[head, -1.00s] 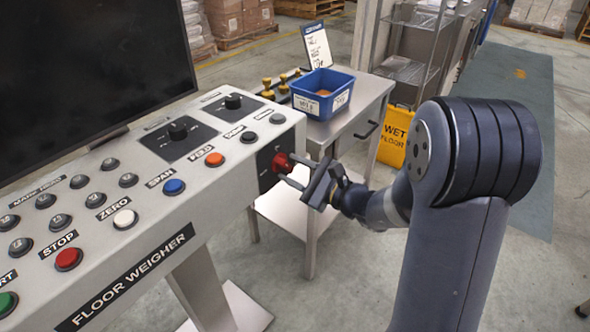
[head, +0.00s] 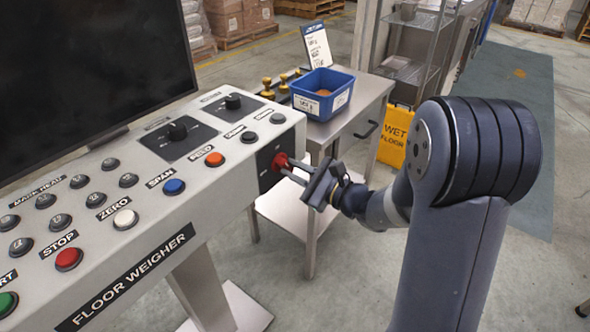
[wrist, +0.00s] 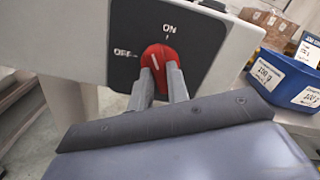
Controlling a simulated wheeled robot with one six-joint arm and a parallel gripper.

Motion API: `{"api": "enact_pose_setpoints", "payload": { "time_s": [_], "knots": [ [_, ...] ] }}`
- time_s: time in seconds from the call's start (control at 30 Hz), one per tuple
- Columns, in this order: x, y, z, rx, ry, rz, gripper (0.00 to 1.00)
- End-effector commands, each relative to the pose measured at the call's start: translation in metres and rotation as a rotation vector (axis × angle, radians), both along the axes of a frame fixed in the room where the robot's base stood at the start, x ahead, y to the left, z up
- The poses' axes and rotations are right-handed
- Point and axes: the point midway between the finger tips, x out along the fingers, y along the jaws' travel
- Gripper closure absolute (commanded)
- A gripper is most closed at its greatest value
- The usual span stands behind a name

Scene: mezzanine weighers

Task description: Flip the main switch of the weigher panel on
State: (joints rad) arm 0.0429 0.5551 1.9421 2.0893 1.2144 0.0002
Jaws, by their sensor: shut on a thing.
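The main switch is a red rotary knob (wrist: 160,57) on a black plate (wrist: 190,35) at the right end of the weigher panel. "ON" is printed above it and "OFF" to its left. The knob also shows in the head view (head: 280,162). My gripper (wrist: 163,72) is shut on the knob, with one grey finger on each side. The knob's pale mark looks near upright, leaning slightly left; its exact setting is hard to tell. My gripper also shows in the head view (head: 285,168), reaching in from the right. The panel's screen (head: 90,70) is dark.
A steel side table (head: 345,125) stands just behind the panel's right end, with a blue bin (head: 325,103) and a sign (head: 317,45) on it. A yellow wet-floor sign (head: 394,135) stands beyond my arm. The floor to the right is mostly clear.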

Motion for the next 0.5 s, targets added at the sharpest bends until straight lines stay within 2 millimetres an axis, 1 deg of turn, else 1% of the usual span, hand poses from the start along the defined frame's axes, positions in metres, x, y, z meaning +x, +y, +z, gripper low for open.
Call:
{"api": "enact_pose_setpoints", "payload": {
  "time_s": [0.5],
  "knots": [
    [-0.0003,-0.0001,0.0008,0.219,0.282,0.0,1.0]
  ]
}}
